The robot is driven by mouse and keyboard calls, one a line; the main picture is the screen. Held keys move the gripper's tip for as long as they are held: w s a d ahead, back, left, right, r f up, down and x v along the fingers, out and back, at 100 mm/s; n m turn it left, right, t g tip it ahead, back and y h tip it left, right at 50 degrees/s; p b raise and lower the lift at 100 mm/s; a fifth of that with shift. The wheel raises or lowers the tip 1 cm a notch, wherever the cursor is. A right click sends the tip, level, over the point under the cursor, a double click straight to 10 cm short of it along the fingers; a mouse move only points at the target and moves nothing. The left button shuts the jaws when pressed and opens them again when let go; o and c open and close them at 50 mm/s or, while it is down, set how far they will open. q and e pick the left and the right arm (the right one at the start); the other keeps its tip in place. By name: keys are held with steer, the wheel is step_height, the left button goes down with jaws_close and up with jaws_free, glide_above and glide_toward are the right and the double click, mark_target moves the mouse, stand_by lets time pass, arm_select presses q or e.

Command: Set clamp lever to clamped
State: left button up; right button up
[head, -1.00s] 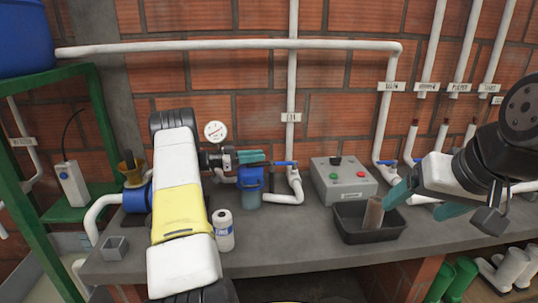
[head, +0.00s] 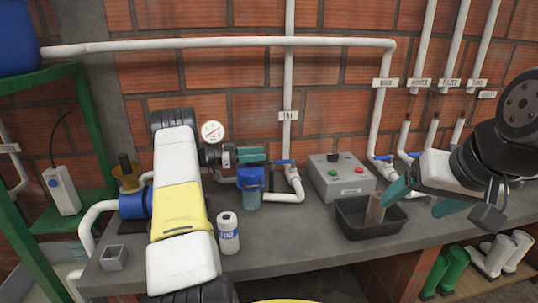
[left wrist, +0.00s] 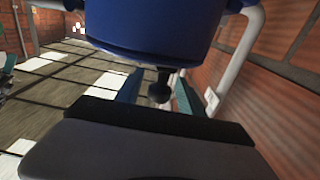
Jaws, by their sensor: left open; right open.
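My left gripper (head: 262,155) is open in the head view, its teal fingers pointing right above a blue-topped filter (head: 250,180). In the left wrist view its fingers (left wrist: 158,98) stand on either side of a black rounded knob (left wrist: 159,88), apart from it as far as I can see.
On the grey bench are a grey control box (head: 342,178), the black bin (head: 372,231) with a brown piece (head: 375,210) in it, and a white bottle (head: 228,232). A pressure gauge (head: 212,131) and white pipes (head: 289,90) stand by the brick wall. A green stand (head: 92,130) is left.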

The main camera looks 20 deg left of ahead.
mark_target(257, 163)
arm_select(q)
steer(key=r, duration=0.3)
steer(key=shift+s+d+r, duration=0.15)
steer(key=shift+s+r, duration=0.2)
steer(key=shift+s, duration=0.05)
steer(key=s+d+r, duration=0.1)
steer(key=s+d, duration=0.4)
steer(key=s, duration=0.9)
steer(key=shift+d, duration=0.15)
steer(key=shift+s+r, duration=0.1)
